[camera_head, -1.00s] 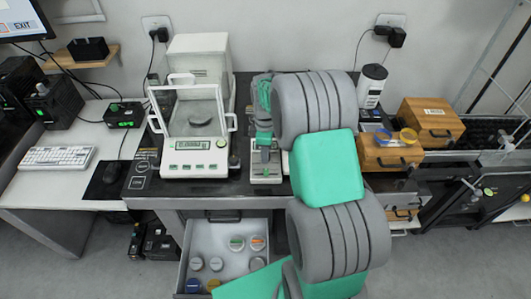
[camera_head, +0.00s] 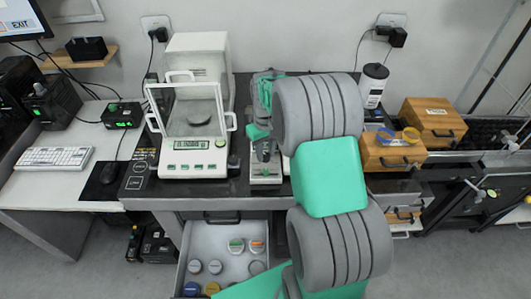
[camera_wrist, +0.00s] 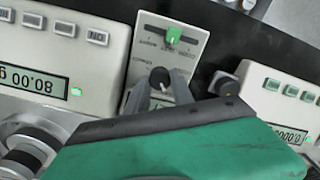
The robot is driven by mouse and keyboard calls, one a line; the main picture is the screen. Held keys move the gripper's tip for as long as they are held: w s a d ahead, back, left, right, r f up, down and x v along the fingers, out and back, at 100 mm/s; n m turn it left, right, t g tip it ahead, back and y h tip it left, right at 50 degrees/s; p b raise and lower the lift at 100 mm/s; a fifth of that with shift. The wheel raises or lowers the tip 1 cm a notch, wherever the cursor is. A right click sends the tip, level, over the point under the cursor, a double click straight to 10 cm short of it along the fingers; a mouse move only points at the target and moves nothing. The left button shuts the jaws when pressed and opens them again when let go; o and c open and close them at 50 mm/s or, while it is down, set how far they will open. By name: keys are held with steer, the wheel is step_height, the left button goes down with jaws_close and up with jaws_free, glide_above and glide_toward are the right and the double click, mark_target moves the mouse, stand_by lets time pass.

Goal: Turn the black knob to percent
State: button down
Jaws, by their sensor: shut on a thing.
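The black knob (camera_wrist: 159,77) sits on a white control panel (camera_wrist: 142,70) in the wrist view, with a pale pointer mark toward its lower right. The printed labels are too small to read surely. My gripper (camera_wrist: 161,88) is shut on the knob, one finger at each side. In the head view my gripper (camera_head: 265,155) is at the panel (camera_head: 268,181), and it hides the knob. A green switch (camera_wrist: 173,36) is on the same panel, apart from the fingers.
A white balance with a glass shield (camera_head: 196,150) stands close left of my gripper. An open drawer (camera_head: 214,240) with several capped jars lies below the table's front edge. Wooden boxes (camera_head: 390,153) stand to the right. Another instrument (camera_wrist: 285,95) is beside the panel in the wrist view.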

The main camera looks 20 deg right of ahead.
mark_target(266, 154)
steer(key=m+b, duration=0.1)
steer(key=m, duration=1)
steer(key=shift+m, duration=2.1)
steer(key=c, duration=1.1)
jaws_free()
steer(key=shift+b, duration=0.3)
step_height(266, 154, up, 8)
steer(key=shift+f+b, duration=0.1)
steer(key=shift+b, duration=0.25)
